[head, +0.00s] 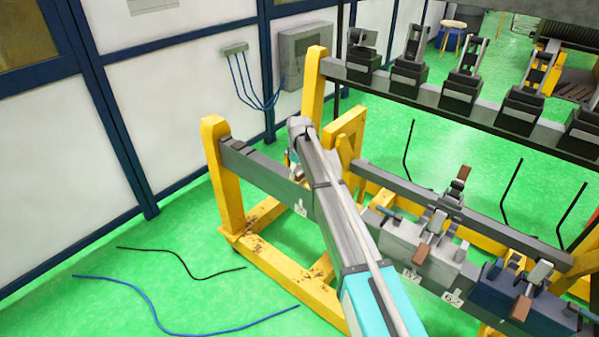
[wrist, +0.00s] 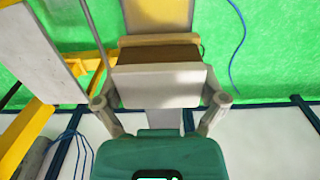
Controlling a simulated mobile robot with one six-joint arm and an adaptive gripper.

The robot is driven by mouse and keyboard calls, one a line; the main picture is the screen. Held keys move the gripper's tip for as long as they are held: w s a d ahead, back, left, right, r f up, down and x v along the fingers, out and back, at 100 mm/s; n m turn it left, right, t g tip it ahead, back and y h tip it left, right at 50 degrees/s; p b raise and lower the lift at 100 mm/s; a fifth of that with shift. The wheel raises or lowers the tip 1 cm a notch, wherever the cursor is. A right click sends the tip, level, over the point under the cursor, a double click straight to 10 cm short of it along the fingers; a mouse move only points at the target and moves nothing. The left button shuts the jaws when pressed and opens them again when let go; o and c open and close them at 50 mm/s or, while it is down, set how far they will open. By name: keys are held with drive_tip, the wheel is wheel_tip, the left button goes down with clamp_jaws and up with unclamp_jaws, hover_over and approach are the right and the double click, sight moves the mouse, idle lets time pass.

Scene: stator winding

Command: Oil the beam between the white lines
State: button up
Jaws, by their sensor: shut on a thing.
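The grey beam (head: 262,178) runs between yellow posts of the frame in the head view. A small white tag (head: 300,208) is on its side. I cannot make out the white lines clearly. My arm crosses in front of the beam and mostly hides my gripper in that view. In the wrist view, my gripper (wrist: 162,88) is shut on a pale block with a brown strip (wrist: 160,55), likely a brush, one finger at each side. I cannot tell whether the brush touches the beam.
A yellow post (head: 219,170) stands at the beam's left end, and another (head: 315,85) rises behind. A wall with a grey box (head: 305,55) is at the back left. A blue cable (head: 150,310) lies on the green floor.

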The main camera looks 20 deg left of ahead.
sight(299, 168)
drive_tip(key=shift+r+p, duration=2.6)
drive_tip(key=shift+r, duration=0.25)
drive_tip(key=shift+r+p, duration=1.5)
